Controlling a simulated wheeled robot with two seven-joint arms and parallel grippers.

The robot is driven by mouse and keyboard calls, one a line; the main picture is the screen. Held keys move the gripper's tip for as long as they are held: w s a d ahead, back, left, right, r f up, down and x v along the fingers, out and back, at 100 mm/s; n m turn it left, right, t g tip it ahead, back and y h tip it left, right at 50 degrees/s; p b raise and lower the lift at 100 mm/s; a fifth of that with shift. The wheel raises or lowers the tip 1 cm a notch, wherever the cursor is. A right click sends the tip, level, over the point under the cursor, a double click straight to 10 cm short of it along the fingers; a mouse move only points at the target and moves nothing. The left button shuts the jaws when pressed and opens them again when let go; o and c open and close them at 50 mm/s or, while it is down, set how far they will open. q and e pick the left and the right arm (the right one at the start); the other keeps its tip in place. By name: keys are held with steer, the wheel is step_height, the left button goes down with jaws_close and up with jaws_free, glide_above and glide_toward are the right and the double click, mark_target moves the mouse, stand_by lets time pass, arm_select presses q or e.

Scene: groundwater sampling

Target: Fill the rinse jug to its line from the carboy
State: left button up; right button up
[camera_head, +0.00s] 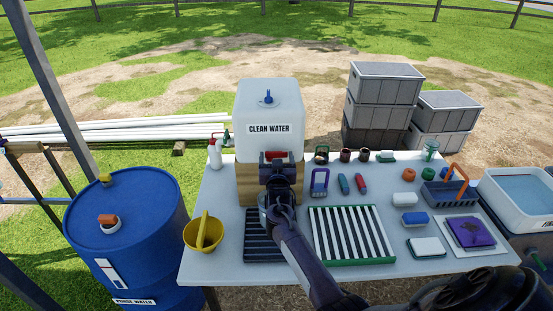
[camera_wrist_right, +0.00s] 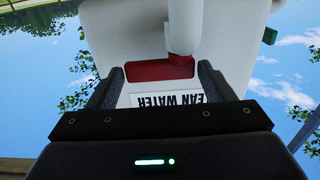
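The white carboy (camera_head: 268,101), labelled CLEAN WATER, stands on a wooden stand (camera_head: 247,186) at the back of the table. Its label and white wall also show upside down in the right wrist view (camera_wrist_right: 109,47). My right gripper (camera_head: 281,157) is at the carboy's front, below the label. Its fingers (camera_wrist_right: 161,78) are wide apart with a red tap handle (camera_wrist_right: 160,69) between their tips; I cannot tell whether they touch it. A white spout (camera_wrist_right: 181,32) shows beside the handle. My left gripper is out of view.
A yellow bowl-like vessel (camera_head: 203,233) is at the table's left. A black rack (camera_head: 259,245) and green-edged striped rack (camera_head: 350,234) lie in front. A greenish clear vessel (camera_head: 431,150) stands back right. A blue drum (camera_head: 125,230) is left, a water tub (camera_head: 520,190) right.

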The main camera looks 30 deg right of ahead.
steer(key=c, duration=0.6)
steer(key=shift+a+f+m+h+b, duration=0.15)
steer(key=shift+f+m+h+b, duration=0.2)
steer(key=shift+b, duration=0.45)
steer(key=m+g+h+b, duration=0.2)
steer(key=b, duration=0.3)
steer(key=a+m+g+h+b, duration=0.1)
steer(key=m+g+h+b, duration=0.1)
steer(key=b, duration=0.4)
steer(key=m+g+h+b, duration=0.2)
steer(key=g+b, duration=0.2)
steer(key=b, duration=0.2)
steer(key=shift+w+a+m, duration=0.15)
steer(key=shift+a+m, duration=0.1)
steer(key=shift+a, duration=0.15)
steer(key=shift+a+r+m+g+h+b, duration=0.1)
steer(key=shift+r+m+g+h+b, duration=0.2)
steer(key=shift+g+b, duration=0.65)
steer(key=shift+t, duration=0.25)
steer(key=o, duration=1)
